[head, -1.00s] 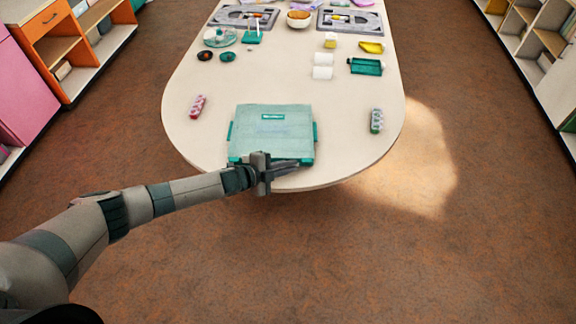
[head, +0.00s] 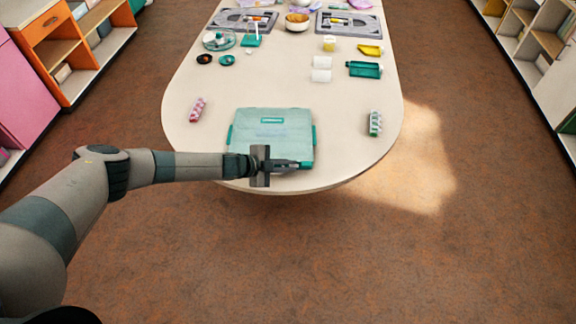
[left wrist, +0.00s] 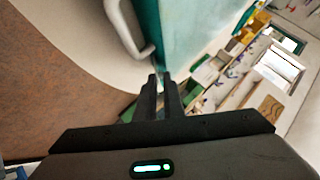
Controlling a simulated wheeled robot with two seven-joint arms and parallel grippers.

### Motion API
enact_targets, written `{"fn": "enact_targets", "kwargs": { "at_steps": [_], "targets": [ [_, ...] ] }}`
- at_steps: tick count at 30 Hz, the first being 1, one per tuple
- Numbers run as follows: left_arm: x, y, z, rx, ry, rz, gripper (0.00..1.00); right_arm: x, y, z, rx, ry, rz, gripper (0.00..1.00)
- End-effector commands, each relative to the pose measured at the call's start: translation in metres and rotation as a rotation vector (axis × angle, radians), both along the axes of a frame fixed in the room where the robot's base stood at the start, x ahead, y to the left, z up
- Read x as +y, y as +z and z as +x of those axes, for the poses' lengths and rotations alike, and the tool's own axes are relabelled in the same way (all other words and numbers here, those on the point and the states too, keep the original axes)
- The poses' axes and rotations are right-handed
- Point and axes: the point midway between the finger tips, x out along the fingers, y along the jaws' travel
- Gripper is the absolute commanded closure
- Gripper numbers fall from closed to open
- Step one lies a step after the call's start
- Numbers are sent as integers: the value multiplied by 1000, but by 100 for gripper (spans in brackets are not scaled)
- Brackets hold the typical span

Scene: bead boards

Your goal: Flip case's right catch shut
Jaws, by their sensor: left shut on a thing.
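The teal case (head: 272,125) lies with its lid down near the table's rounded front end. A darker teal catch shows on its right side (head: 315,135) and another on its left (head: 230,135). I cannot tell how far either is folded. My left gripper (head: 304,164) comes in from the left along the case's front edge, its fingertips at the front right corner. In the left wrist view its fingers (left wrist: 165,85) are shut beside the teal edge and a pale curved bar (left wrist: 128,28). The gripped part of the case is hidden. My right gripper is not in view.
A pink block (head: 197,110) lies left of the case and a green-and-white block (head: 375,123) lies right of it.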

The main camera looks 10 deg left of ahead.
Motion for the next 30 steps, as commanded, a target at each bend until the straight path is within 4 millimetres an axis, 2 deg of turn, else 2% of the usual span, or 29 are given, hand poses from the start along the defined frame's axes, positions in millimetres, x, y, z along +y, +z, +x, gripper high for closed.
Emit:
{"fn": "enact_targets", "kwargs": {
  "at_steps": [1, 2, 3, 4, 20, 30],
  "targets": [
    [2, -1, 0, 0, 3, 4, 100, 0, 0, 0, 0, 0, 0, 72],
    [3, -1, 0, 0, 3, 4, 85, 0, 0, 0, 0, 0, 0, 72],
    [3, -1, 0, 0, 3, 4, 75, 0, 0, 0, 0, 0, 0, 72],
    [3, -1, 0, 0, 3, 4, 72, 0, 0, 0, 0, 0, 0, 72],
    [7, 3, -3, 0, 2, 2, 72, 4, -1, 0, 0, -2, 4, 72],
    [34, 24, -23, 0, 3, 3, 72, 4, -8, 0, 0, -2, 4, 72]
  ]
}}
